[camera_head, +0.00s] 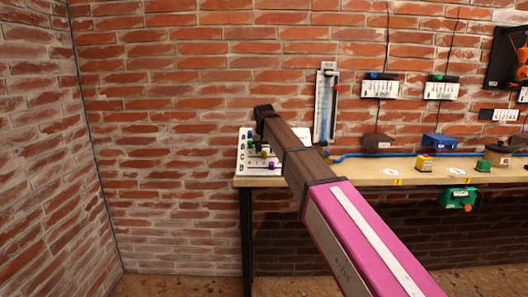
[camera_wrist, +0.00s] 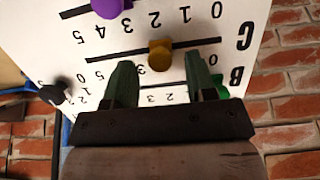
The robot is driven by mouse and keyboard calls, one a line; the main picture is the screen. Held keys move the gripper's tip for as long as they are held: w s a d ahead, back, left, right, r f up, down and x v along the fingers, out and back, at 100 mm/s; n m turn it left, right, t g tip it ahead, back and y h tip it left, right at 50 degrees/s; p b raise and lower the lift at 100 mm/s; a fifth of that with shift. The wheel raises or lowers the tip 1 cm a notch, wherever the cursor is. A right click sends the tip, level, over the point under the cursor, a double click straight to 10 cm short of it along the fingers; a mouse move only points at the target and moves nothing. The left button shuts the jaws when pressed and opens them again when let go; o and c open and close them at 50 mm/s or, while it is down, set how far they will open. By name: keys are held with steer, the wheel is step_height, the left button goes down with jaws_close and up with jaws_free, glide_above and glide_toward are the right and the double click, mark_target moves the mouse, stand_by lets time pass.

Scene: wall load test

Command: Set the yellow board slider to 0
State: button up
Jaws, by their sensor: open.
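The yellow slider (camera_wrist: 160,55) sits on the slot of row C on the white slider board (camera_wrist: 262,15). In the wrist view the board appears upside down, with 0 at the right and 5 at the left. The slider stands at about the 2 mark. My gripper (camera_wrist: 158,62) is open, with one dark green finger on each side of the yellow slider. Whether the fingers touch it or reach around it cannot be told. In the head view the board (camera_head: 246,164) lies at the left end of the shelf, partly hidden by my arm.
A purple slider (camera_wrist: 107,7), a green slider (camera_wrist: 220,86) and a black knob (camera_wrist: 54,93) are on neighbouring rows. The wooden shelf (camera_head: 372,172) holds several small devices at the right. A gauge (camera_head: 326,100) hangs on the brick wall. Left of the board is free.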

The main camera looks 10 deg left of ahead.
mark_target(248, 158)
steer(key=shift+w+f, duration=0.2)
steer(key=shift+f, duration=0.3)
jaws_close()
steer(key=shift+s+a, duration=0.25)
steer(key=shift+a, duration=0.9)
steer(key=shift+s+a, duration=0.3)
steer(key=shift+a, duration=0.8)
steer(key=shift+s+a, duration=0.25)
steer(key=shift+a, duration=0.9)
jaws_free()
steer(key=shift+a, duration=0.1)
steer(key=shift+s+r, duration=0.1)
steer(key=shift+r, duration=0.05)
